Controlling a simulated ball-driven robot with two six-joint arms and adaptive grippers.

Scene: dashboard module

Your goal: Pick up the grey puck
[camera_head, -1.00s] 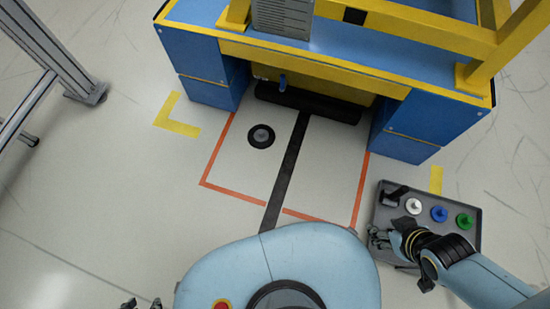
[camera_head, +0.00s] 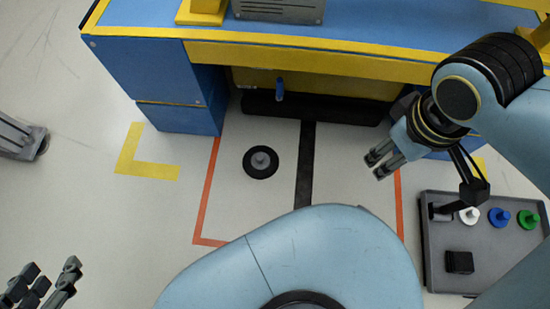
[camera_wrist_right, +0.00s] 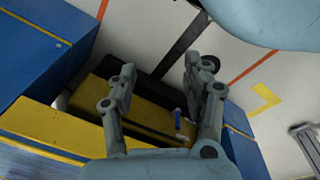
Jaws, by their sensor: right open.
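The grey puck (camera_head: 260,159) sits in a black ring on the pale floor, in front of the blue and yellow desk and left of the black floor stripe. In the right wrist view the black ring (camera_wrist_right: 211,63) shows partly behind a finger. My right gripper (camera_head: 380,164) is open and empty, in the air to the right of the puck and the stripe. Its two fingers (camera_wrist_right: 160,68) stand apart in the wrist view. My left gripper (camera_head: 48,283) is at the lower left, far from the puck, with its fingers apart and nothing visible between them.
A grey tray (camera_head: 438,235) at the right holds a white puck (camera_head: 468,215), a blue puck (camera_head: 500,217), a green puck (camera_head: 528,219) and a black block (camera_head: 459,262). The blue and yellow desk (camera_head: 180,85) bounds the far side. The floor around the grey puck is clear.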

